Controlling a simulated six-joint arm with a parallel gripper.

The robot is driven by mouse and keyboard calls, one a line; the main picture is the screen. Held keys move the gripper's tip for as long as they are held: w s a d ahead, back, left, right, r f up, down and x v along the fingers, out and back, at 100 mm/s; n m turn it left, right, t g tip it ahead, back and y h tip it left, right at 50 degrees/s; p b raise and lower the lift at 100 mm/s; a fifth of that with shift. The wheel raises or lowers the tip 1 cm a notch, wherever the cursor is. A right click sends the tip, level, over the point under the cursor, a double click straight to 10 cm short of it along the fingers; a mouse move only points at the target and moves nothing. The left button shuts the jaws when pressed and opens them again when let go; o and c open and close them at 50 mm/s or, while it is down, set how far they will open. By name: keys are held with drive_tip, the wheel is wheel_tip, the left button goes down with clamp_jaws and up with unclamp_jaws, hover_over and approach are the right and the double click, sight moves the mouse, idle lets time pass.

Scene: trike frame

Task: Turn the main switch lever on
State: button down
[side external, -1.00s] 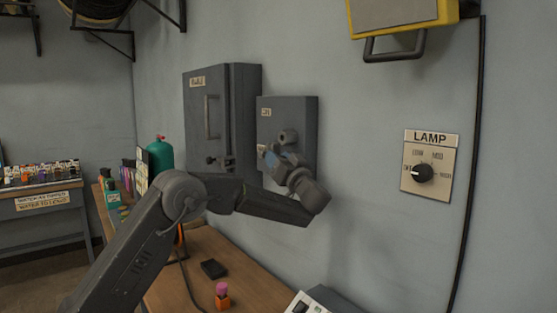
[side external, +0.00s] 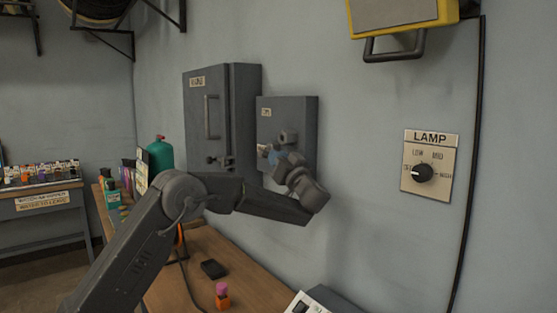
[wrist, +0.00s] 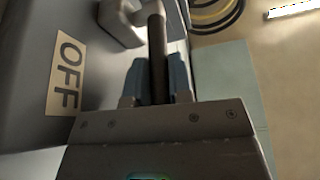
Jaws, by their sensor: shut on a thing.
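The main switch box (side external: 302,110) is a grey box on the wall, right of a larger grey cabinet. In the wrist view its face carries an OFF label (wrist: 66,74). The switch lever (wrist: 157,58) is a dark rod that joins a grey hub (wrist: 118,22) on the box. My gripper (wrist: 158,82) is shut on the lever, with a blue-grey finger on each side of it. In the side view my gripper (side external: 272,156) is at the front of the box, and my wrist hides much of the lever.
The grey cabinet (side external: 208,125) with a handle stands close left of the box. A lamp dial panel (side external: 430,168) is on the wall to the right. Below is a wooden bench (side external: 245,275) with a black block (side external: 213,269) and small items. The wall between box and lamp panel is bare.

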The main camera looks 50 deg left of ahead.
drive_tip(key=shift+r+g+h, duration=0.3)
drive_tip(key=shift+r+h, duration=0.25)
drive_tip(key=shift+h, duration=0.25)
drive_tip(key=c, duration=1)
unclamp_jaws()
drive_tip(key=shift+c, duration=0.2)
drive_tip(key=v, duration=1.3)
drive_tip(key=shift+d+f, duration=0.15)
drive_tip(key=shift+d, duration=0.2)
drive_tip(key=shift+s, duration=0.15)
drive_tip(key=shift+c, duration=0.3)
